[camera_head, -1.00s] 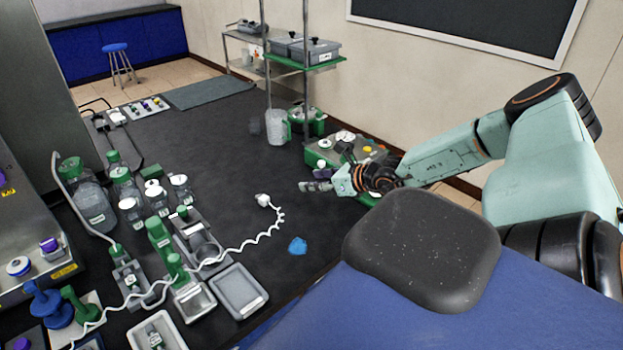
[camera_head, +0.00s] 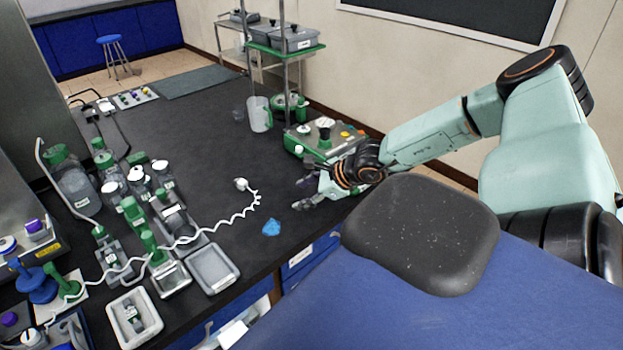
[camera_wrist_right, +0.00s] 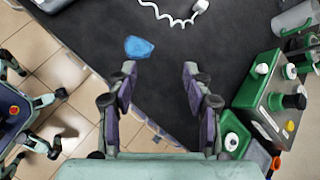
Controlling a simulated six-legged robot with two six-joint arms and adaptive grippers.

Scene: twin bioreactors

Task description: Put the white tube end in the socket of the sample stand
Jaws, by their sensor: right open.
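The white tube end (camera_head: 241,184) lies on the dark bench, joined to a coiled white tube (camera_head: 215,234) that runs left across the holders. It also shows at the top of the right wrist view (camera_wrist_right: 200,6). My right gripper (camera_head: 302,194) is open and empty, to the right of the tube end and apart from it, near the bench's front edge. In the right wrist view its fingers (camera_wrist_right: 160,68) are spread, with nothing between them. Green-and-grey holders (camera_head: 157,252) stand at left; I cannot tell which is the sample stand or see its socket. My left gripper is out of view.
A blue crumpled piece (camera_head: 271,228) lies near the bench's front edge. A green-and-grey device (camera_head: 318,137) and a clear jug (camera_head: 259,114) stand beyond my right gripper. Bottles (camera_head: 72,186) and trays (camera_head: 211,268) crowd the left. The bench's middle is clear.

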